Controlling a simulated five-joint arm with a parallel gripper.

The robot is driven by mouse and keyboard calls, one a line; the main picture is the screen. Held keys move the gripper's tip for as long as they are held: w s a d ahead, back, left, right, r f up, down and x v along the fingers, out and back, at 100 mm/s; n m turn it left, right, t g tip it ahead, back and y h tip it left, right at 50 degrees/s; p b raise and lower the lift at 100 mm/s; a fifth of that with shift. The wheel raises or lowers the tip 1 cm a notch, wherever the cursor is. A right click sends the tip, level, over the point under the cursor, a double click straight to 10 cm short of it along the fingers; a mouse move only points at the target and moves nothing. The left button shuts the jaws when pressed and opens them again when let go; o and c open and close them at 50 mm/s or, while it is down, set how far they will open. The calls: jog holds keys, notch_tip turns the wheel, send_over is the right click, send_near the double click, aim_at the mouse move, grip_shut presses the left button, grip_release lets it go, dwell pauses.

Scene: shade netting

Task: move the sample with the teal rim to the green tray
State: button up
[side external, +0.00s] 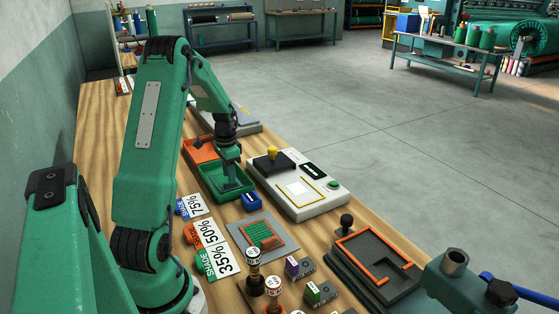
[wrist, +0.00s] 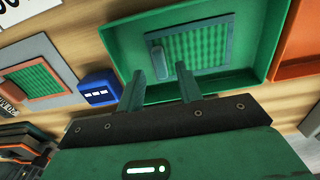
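The sample with the teal rim (wrist: 200,51) is a green mesh panel with a small grip tab (wrist: 156,57) at one edge. It lies in the green tray (wrist: 263,30), flat as far as I can tell. The same tray (side external: 211,186) shows in the side view, where my arm partly hides the sample. My gripper (wrist: 160,68) points down at the tray, its two fingers apart with a gap between them. The fingertips are close to the tab, but nothing appears clamped between them.
A mesh sample with an orange-red rim (wrist: 41,80) lies on a grey plate (side external: 284,244). A blue block (side external: 251,202) stands between that plate and the green tray. An orange tray (side external: 199,150) adjoins the far side. A white scale (side external: 318,205) stands to the right.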

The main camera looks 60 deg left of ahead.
notch_tip(320, 180, up, 9)
dwell(0.4)
dwell(0.4)
jog(key=shift+r, duration=0.1)
jog(key=w+d+r+t, duration=0.1)
jog(key=d+r, duration=0.2)
jog(key=d, duration=0.3)
jog(key=w+d+r+y, duration=0.1)
jog(key=d+r, duration=0.2)
jog(key=d, duration=0.4)
jog(key=d+r+t, duration=0.1)
jog(key=d+r, duration=0.3)
jog(key=d, duration=0.2)
jog(key=s+d+t, duration=0.1)
jog(key=s+d, duration=0.3)
jog(key=d, duration=0.4)
jog(key=s+d+r+t+h, duration=0.1)
jog(key=s+d+t, duration=0.1)
jog(key=s+d, duration=0.3)
jog(key=d, duration=0.4)
jog(key=shift+t, duration=0.3)
